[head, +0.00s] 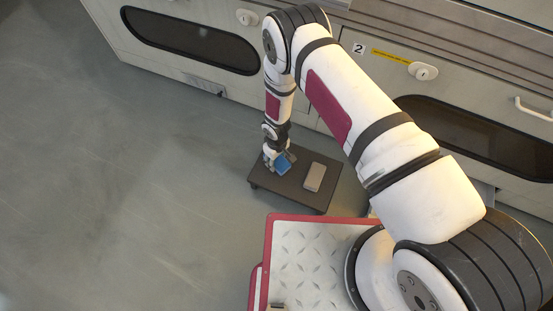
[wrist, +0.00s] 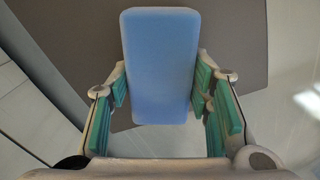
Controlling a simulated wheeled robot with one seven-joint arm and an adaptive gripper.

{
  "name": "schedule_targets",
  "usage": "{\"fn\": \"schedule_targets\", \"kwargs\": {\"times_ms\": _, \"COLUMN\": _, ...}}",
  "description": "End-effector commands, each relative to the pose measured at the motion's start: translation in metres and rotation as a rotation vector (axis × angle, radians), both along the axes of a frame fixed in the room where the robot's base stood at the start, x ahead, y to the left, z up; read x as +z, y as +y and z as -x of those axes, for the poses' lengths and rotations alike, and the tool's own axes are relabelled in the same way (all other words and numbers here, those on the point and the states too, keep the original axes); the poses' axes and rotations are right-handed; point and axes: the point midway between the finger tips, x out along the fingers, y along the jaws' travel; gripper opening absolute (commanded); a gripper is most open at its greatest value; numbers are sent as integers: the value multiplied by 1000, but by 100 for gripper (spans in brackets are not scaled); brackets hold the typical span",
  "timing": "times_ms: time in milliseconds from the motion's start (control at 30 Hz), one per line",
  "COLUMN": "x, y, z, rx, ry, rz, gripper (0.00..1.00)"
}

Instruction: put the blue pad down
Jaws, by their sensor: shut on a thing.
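The blue pad (wrist: 160,65) is a rounded rectangular block between the green-padded fingers of my gripper (wrist: 165,105) in the wrist view. My gripper is shut on it. In the head view the pad (head: 283,165) shows as a small blue patch at the end of my arm, over the left part of a low dark stand (head: 297,197). My gripper (head: 274,158) points down there. The dark top fills much of the wrist view behind the pad. I cannot tell whether the pad touches the stand.
A grey-beige block (head: 314,177) lies on the dark stand, right of the pad. Pale cabinets with dark windows (head: 190,40) run along the back, close behind the stand. Open grey floor (head: 120,200) lies to the left.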

Motion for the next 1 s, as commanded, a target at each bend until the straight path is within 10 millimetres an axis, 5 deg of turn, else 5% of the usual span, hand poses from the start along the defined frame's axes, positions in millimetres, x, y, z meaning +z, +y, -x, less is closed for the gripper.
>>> {"fn": "schedule_targets", "kwargs": {"times_ms": 67, "x": -3, "y": 0, "z": 0, "rx": 0, "ry": 0, "rz": 0, "gripper": 24}}
{"fn": "schedule_targets", "kwargs": {"times_ms": 100, "x": -3, "y": 0, "z": 0, "rx": 0, "ry": 0, "rz": 0, "gripper": 50}}
{"fn": "schedule_targets", "kwargs": {"times_ms": 200, "x": -2, "y": 0, "z": 0, "rx": 0, "ry": 0, "rz": 0, "gripper": 66}}
{"fn": "schedule_targets", "kwargs": {"times_ms": 600, "x": 2, "y": 0, "z": 0, "rx": 0, "ry": 0, "rz": 0, "gripper": 66}}
{"fn": "schedule_targets", "kwargs": {"times_ms": 1000, "x": 80, "y": 0, "z": -1, "rx": -1, "ry": -1, "rz": 0, "gripper": 66}}
